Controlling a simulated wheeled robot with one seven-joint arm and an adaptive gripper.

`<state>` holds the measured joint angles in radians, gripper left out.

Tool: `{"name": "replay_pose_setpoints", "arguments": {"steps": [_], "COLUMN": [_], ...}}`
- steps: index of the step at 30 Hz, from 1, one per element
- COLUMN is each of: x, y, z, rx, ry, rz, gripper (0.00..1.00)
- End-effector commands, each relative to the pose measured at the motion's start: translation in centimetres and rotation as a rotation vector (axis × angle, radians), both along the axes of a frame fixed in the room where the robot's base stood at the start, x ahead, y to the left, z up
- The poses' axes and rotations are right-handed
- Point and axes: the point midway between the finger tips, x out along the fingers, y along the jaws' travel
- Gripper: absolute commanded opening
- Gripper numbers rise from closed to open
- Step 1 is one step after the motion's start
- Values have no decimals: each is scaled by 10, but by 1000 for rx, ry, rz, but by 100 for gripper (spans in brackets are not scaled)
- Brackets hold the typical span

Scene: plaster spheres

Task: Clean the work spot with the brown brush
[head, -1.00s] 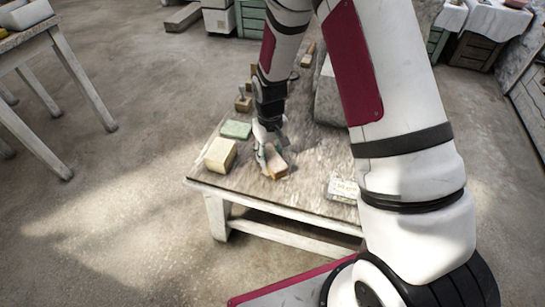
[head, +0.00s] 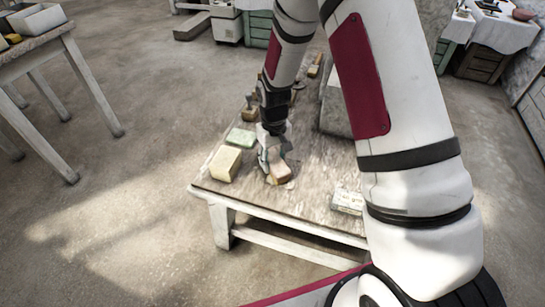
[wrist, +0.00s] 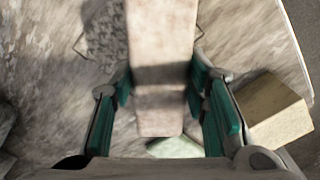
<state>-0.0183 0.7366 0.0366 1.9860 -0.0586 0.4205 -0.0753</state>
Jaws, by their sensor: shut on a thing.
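My gripper (head: 272,160) is low over the front part of the worn low table (head: 325,200). It is shut on the brown brush (head: 281,173). In the wrist view the brush (wrist: 160,60) shows as a pale brownish block between the green-padded fingers of the gripper (wrist: 165,100). The brush is at or just above the tabletop; I cannot tell whether it touches. A dark speckled patch (wrist: 106,35) on the surface lies beside the brush in the wrist view, partly hidden behind it. I cannot tell for sure whether this is the work spot.
A yellowish block (head: 225,163) and a flat green block (head: 240,138) lie left of my gripper. A small pale box (head: 348,202) lies to the right near the front edge. A large grey block (head: 337,105) stands farther back. Another table (head: 40,45) stands at far left.

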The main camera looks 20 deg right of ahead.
Motion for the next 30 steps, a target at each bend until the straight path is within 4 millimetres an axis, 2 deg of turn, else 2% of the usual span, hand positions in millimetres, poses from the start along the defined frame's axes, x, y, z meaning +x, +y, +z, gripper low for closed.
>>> {"name": "replay_pose_setpoints", "arguments": {"steps": [5, 16, 24, 30], "x": [-11, -14, -30, -32], "y": [-2, -1, 10, 12], "z": [9, 8, 6, 6], "rx": [0, 0, 0, 0], "ry": [-1, 0, 1, -1], "rz": [0, 0, 1, -1], "gripper": [19, 19, 19, 19]}}
